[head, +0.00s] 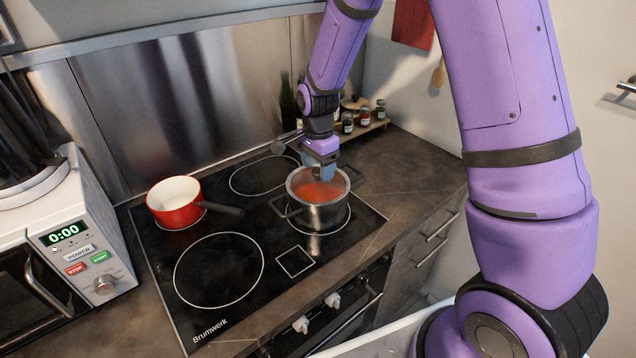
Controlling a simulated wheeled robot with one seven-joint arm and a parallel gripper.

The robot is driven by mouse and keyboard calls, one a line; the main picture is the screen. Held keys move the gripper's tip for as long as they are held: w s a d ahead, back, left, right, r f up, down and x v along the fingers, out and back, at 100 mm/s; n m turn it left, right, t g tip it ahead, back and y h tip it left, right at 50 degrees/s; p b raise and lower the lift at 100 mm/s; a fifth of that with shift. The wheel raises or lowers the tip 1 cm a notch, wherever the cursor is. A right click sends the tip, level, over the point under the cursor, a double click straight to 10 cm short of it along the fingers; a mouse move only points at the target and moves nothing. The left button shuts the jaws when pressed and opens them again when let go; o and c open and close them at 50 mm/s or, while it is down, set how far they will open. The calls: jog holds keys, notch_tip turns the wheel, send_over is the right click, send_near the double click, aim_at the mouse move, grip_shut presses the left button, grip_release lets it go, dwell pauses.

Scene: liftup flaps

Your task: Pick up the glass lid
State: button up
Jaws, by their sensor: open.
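A steel pot (320,214) with red contents stands on the front right ring of the black cooktop. A clear glass lid (303,183) appears to lie across its top, though the glass is hard to tell from the red contents below. My gripper (323,177) points down over the pot, near the middle of its top. It is open. Its fingertips are small and partly merge with the pot's far rim, so I cannot tell whether they touch the lid or stand around its knob.
A red saucepan (174,202) sits on the back left ring, its dark handle pointing toward the pot. A microwave (68,243) stands at the left. Spice jars (364,116) stand in the back right corner. The front left ring is free.

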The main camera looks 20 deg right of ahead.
notch_tip(320, 180, down, 2)
jog(key=shift+f, duration=0.1)
jog(key=c, duration=1.1)
